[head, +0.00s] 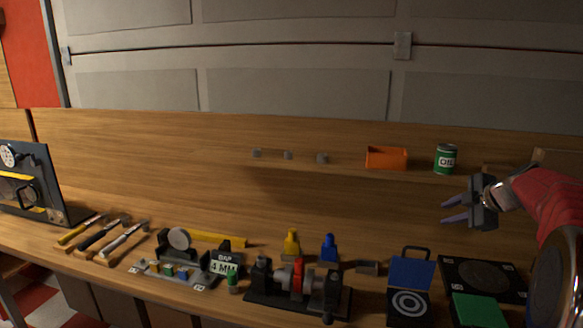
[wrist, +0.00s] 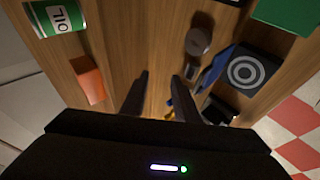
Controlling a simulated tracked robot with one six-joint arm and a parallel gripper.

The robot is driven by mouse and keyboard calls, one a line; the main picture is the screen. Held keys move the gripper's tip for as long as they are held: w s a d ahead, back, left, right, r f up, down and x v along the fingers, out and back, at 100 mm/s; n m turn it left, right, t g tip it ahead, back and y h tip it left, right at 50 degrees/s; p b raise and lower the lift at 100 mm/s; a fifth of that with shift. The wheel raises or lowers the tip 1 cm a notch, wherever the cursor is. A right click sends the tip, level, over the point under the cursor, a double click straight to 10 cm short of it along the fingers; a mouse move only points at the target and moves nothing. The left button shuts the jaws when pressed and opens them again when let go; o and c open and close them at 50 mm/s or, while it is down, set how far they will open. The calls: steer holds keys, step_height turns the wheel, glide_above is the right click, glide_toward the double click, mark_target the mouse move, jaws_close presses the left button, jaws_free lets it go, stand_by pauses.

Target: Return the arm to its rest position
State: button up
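My gripper (head: 454,209) is at the right of the head view, raised above the workbench, with its fingers pointing left. The two fingers are apart with nothing between them. In the wrist view my gripper (wrist: 160,95) shows two dark fingers spread over bare wood. My red arm comes in from the right edge of the head view.
A green oil can (head: 446,158) and an orange bin (head: 386,158) stand on the shelf behind my gripper. Below are a blue-lidded box (head: 410,272), a black plate (head: 484,277), a green block (head: 478,311) and a rotor fixture (head: 297,283). Hammers (head: 100,236) lie left.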

steer(key=d+r+m+t+h, duration=0.3)
steer(key=d+r+m+h, duration=0.2)
steer(key=d+m+h, duration=0.15)
steer(key=s+a+f+m+g+h, duration=0.1)
steer(key=s+a+f+m+g, duration=0.1)
steer(key=s+m, duration=0.3)
steer(key=s+a+f+m+g+h, duration=0.1)
steer(key=s+a+m+g+h, duration=0.1)
steer(key=s, duration=0.5)
steer(key=s+a+f+m+g+y, duration=0.2)
steer(key=s+a+f, duration=0.3)
steer(key=s+a, duration=0.35)
steer(key=s+a+f+m+g+y, duration=0.2)
steer(key=s+a+f, duration=0.3)
steer(key=s+a, duration=0.35)
steer(key=s+a+y, duration=0.2)
steer(key=s+a, duration=0.2)
steer(key=a, duration=0.3)
steer(key=s+a+n+y, duration=0.1)
steer(key=s+a+y, duration=0.1)
steer(key=s+a, duration=0.3)
steer(key=shift+s+a+t, duration=0.2)
steer(key=shift+a+t, duration=0.2)
steer(key=shift+a, duration=0.85)
steer(key=shift+n, duration=0.25)
